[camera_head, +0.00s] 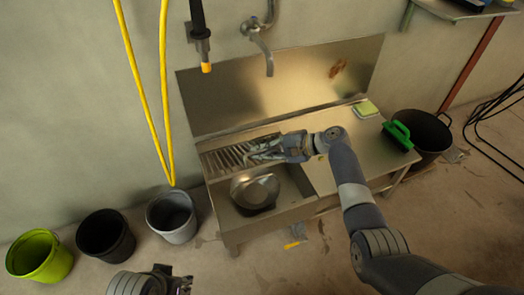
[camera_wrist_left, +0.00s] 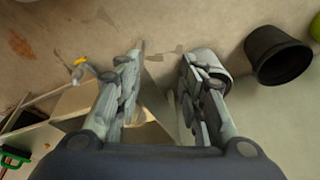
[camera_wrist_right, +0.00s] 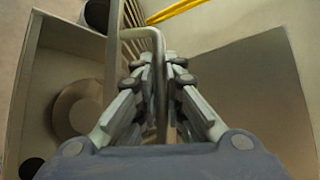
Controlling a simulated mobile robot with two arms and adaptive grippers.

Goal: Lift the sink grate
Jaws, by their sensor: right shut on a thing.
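The sink grate (camera_head: 222,158) is a slatted metal rack at the back left of the steel sink (camera_head: 290,207). My right gripper (camera_head: 256,153) is at the grate's right end. In the right wrist view, my right gripper (camera_wrist_right: 164,75) is shut on the grate's rounded end bar (camera_wrist_right: 159,62), with its slats beyond. I cannot tell whether the grate is raised off the sink. My left gripper (camera_wrist_left: 162,62) is open and empty in the left wrist view. In the head view it is partly cut off at the bottom edge.
A round metal pan (camera_head: 255,191) lies in the basin. A green brush (camera_head: 398,134) and a sponge (camera_head: 365,109) are on the right of the counter. Several buckets, including a grey one (camera_head: 172,217), stand left of the sink. A yellow hose (camera_head: 150,110) hangs nearby.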

